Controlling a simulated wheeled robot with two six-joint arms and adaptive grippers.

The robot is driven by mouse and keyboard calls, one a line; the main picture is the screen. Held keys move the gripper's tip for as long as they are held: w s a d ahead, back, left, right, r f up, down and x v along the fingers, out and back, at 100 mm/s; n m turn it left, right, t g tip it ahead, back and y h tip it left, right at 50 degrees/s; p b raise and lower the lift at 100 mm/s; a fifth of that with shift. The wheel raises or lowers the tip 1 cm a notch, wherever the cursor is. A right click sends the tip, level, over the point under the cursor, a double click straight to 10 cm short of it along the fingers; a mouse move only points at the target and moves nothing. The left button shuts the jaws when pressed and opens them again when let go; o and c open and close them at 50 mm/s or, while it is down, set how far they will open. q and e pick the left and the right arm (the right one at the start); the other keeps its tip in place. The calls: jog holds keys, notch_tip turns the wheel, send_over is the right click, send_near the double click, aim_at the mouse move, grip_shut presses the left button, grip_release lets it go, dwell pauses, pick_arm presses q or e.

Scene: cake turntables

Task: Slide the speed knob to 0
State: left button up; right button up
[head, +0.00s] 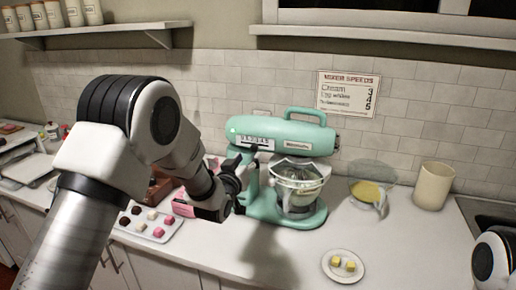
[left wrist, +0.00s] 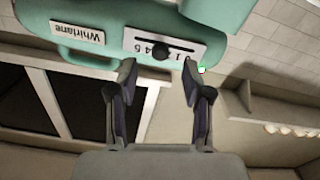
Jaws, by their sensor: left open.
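The mint-green stand mixer (head: 275,130) stands on the counter against the tiled wall. On its side is a white speed plate (head: 262,143) with a dark slot and numbers; it also shows upside down in the left wrist view (left wrist: 190,48). The dark round speed knob (left wrist: 161,53) sits near the middle of the slot; which number it marks I cannot read. My left gripper (head: 243,168) is in front of the mixer, just below the plate. In the left wrist view its two fingers (left wrist: 158,78) are apart and empty, one to each side of the knob. My right gripper is not shown.
The mixer's bowl (head: 298,190) is under its head. A tray of small cakes (head: 155,236) lies to the left. A plate with yellow cubes (head: 331,276), a glass jug (head: 376,192) and a cream canister (head: 433,186) stand to the right. A mixer speeds sign (head: 347,93) hangs above.

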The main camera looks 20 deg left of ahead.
aim_at(253, 149)
pick_arm(q)
jog(key=shift+w+r+p, duration=0.65)
jog(key=shift+p, duration=0.05)
jog(key=w, duration=0.2)
jog(key=w+f+p, duration=0.1)
jog(key=w, duration=0.2)
jog(key=shift+w+f, duration=0.2)
jog(key=shift+s+r, duration=0.2)
jog(key=shift+s, duration=0.1)
jog(key=shift+s+r, duration=0.1)
jog(key=c, duration=0.4)
grip_shut()
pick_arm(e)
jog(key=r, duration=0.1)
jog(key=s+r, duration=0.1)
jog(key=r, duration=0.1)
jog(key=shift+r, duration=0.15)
